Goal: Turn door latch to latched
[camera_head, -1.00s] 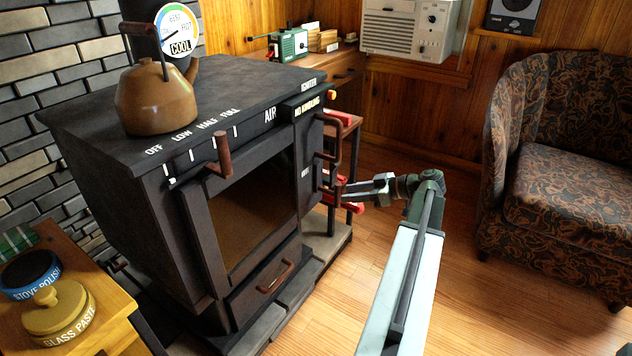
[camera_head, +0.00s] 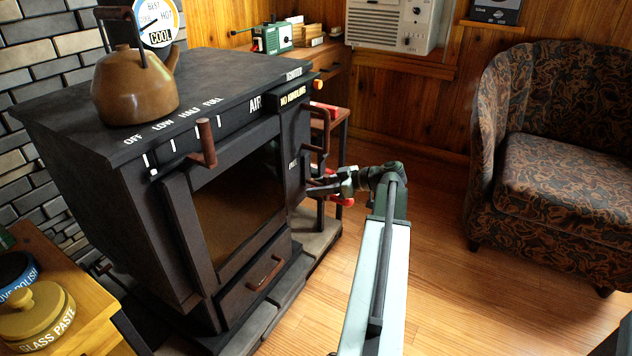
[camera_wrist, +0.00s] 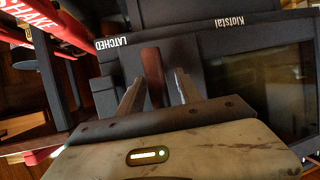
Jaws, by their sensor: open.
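The black stove (camera_head: 150,175) stands in the head view with its front door (camera_head: 238,205). In the wrist view a reddish-brown latch handle (camera_wrist: 153,72) stands out from the dark stove front, and a white "LATCHED" label (camera_wrist: 112,42) is printed to its left. My gripper (camera_wrist: 158,82) is open, with one finger on each side of the handle in that view; I cannot tell whether either finger touches it. In the head view my gripper (camera_head: 325,186) is at the right edge of the stove front, where the latch is mostly hidden.
A copper kettle (camera_head: 135,88) sits on the stove top. A brown air lever (camera_head: 206,142) sticks out above the door. A small table (camera_head: 70,300) with tins stands at lower left, and an armchair (camera_head: 560,170) at right.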

